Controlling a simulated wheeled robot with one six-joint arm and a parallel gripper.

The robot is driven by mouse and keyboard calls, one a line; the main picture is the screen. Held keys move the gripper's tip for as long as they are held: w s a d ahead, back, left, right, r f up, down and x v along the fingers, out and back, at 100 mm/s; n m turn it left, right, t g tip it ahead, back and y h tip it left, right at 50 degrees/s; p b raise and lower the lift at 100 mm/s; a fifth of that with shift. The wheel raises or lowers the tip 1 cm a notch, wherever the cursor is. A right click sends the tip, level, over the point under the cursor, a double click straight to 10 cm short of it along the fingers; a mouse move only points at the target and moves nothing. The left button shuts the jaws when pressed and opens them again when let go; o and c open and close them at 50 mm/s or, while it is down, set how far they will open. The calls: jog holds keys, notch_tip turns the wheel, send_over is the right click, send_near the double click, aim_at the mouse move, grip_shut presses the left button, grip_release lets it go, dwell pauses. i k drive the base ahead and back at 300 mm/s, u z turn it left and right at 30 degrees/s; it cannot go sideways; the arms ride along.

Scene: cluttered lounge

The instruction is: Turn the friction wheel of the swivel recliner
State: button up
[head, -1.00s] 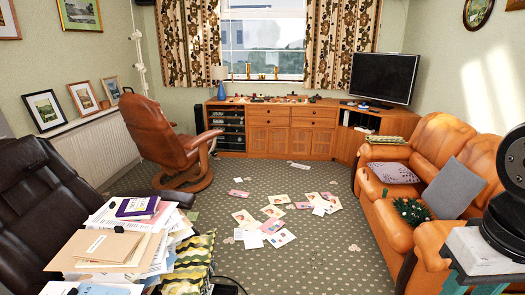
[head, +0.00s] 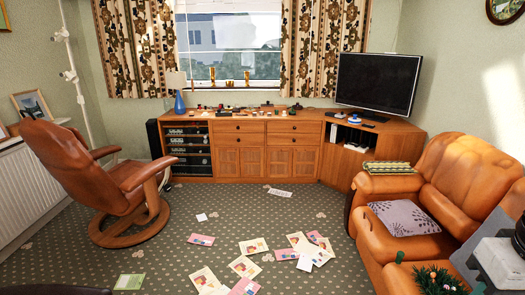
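The swivel recliner (head: 75,165) stands at the left in the head view. It is brown leather on a round wooden base (head: 130,228), with its back towards the left wall and its seat facing right, towards the cabinet. Its curved wooden arm support (head: 152,190) shows on the near right side. I cannot make out the friction wheel at this size. My gripper is not in view; only a part of my arm shows at the right edge. The recliner stands apart from it, across the room.
Papers (head: 245,266) lie scattered on the patterned carpet (head: 180,255) in the middle. An orange leather sofa (head: 465,175) with a cushion (head: 403,218) lines the right. A long wooden cabinet (head: 265,150) fills the back wall. A radiator (head: 25,190) is behind the recliner. Bare carpet surrounds the recliner's base.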

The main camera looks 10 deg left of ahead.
aim_at(167, 188)
jog(key=u, duration=0.05)
jog(key=i, duration=1.95)
jog(key=u, duration=0.7)
jog(key=i, duration=1.95)
jog(key=u, duration=0.95)
jog(key=i, duration=1.1)
jog(key=u, duration=0.3)
